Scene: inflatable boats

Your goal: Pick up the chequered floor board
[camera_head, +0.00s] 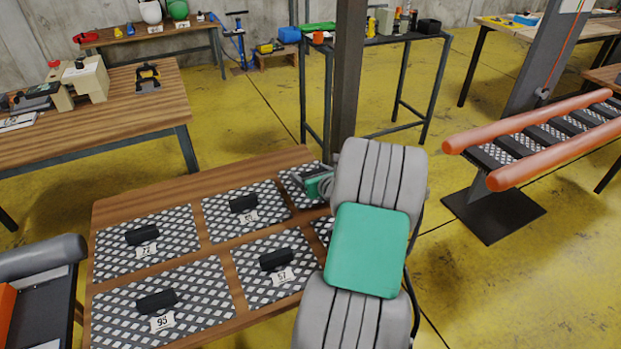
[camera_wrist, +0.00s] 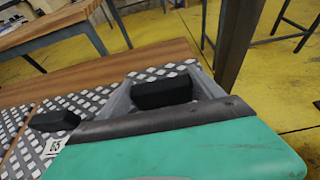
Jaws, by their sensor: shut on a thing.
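Several chequered floor boards with black block handles lie in two rows on a wooden table. The back right board (camera_head: 294,194) is partly hidden by my arm. My gripper (camera_head: 319,186) is over this board. In the wrist view its grey fingers (camera_wrist: 163,92) are shut on the black handle (camera_wrist: 162,94), with chequered surface (camera_wrist: 158,73) beyond. The board looks level; whether it touches the table cannot be told. Its number tag is hidden. Neighbouring boards are the back middle one (camera_head: 270,198), the back left one tagged 72 (camera_head: 176,232), the front left one tagged 95 (camera_head: 198,286) and the front middle one tagged 57 (camera_head: 262,247).
Another front board (camera_head: 322,229) is mostly hidden behind my arm. A dark post (camera_head: 346,90) stands close behind the table's right end. An orange-sided rack (camera_head: 545,135) is at right, with bare yellow floor (camera_head: 430,195) between. A workbench (camera_head: 190,85) stands back left.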

